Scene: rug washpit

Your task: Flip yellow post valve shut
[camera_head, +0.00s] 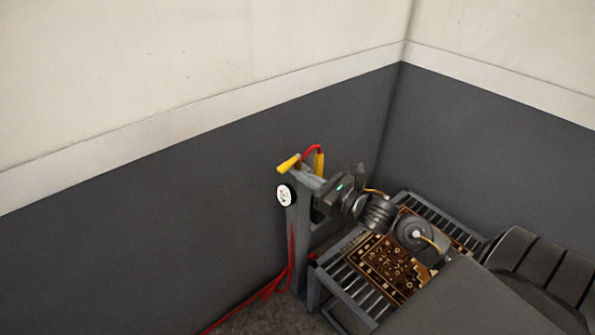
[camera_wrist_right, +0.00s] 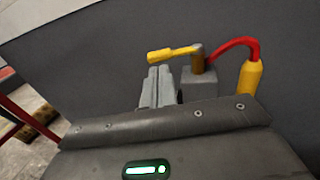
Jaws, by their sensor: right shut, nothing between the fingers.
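The yellow valve lever (camera_head: 289,164) sits on top of a grey post (camera_head: 299,245) and sticks out to the left, across the post. In the right wrist view the yellow lever (camera_wrist_right: 173,53) lies roughly level on a brass stem above a grey block (camera_wrist_right: 199,84). My right gripper (camera_head: 317,186) is at the post's top, right of the lever. In the wrist view its shut, empty fingers (camera_wrist_right: 157,74) are just below the lever and left of the block. I cannot tell whether they touch it. My left gripper is out of view.
A red hose (camera_wrist_right: 236,42) curves from the valve to a yellow nozzle (camera_wrist_right: 251,78). A white gauge (camera_head: 285,195) faces out on the post. A patterned rug (camera_head: 385,263) lies on a slatted rack (camera_head: 352,288) under my right arm. Dark wall stands close behind.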

